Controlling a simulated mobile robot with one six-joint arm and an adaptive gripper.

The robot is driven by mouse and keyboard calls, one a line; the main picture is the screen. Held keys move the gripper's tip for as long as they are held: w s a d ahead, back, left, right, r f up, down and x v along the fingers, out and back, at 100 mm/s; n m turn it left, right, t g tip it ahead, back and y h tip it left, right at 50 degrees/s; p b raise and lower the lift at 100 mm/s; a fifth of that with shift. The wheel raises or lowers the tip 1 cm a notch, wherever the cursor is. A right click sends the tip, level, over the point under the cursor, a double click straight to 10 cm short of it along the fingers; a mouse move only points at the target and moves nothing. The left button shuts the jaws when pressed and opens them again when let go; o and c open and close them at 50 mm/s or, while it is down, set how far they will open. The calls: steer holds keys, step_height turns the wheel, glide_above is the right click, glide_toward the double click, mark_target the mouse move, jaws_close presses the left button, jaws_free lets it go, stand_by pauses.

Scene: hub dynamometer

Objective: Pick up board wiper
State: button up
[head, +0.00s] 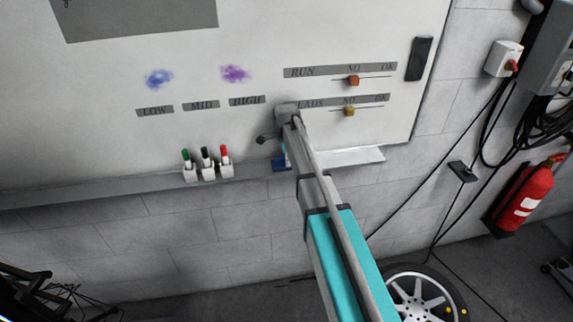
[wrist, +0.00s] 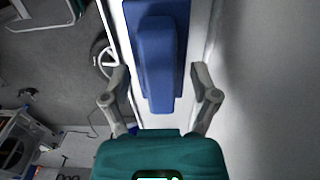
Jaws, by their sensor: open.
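The blue board wiper (wrist: 158,60), a flat block with a raised grip, lies on the pale ledge in the wrist view. Part of it runs out of the top of that picture. In the head view a small blue part of it (head: 281,163) shows on the ledge below the board, mostly hidden by my arm. My gripper (wrist: 158,78) is open, with one finger on each side of the wiper's grip. A gap shows between each finger and the grip, and I see no contact. In the head view the fingers are largely hidden behind my arm.
The whiteboard (head: 100,75) stands behind the ledge (head: 100,189). White holders with green, black and red markers (head: 206,162) are left of the wiper. A black item (head: 419,58) is on the board's right edge. A fire extinguisher (head: 521,196) and cables are farther right.

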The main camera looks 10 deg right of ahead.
stand_by(0.3)
jaws_close()
steer(key=shift+r, duration=0.2)
stand_by(0.4)
step_height(320, 180, up, 3)
steer(key=p, duration=0.3)
steer(key=shift+f, duration=0.15)
steer(key=s+r+p, duration=1)
steer(key=s, duration=0.4)
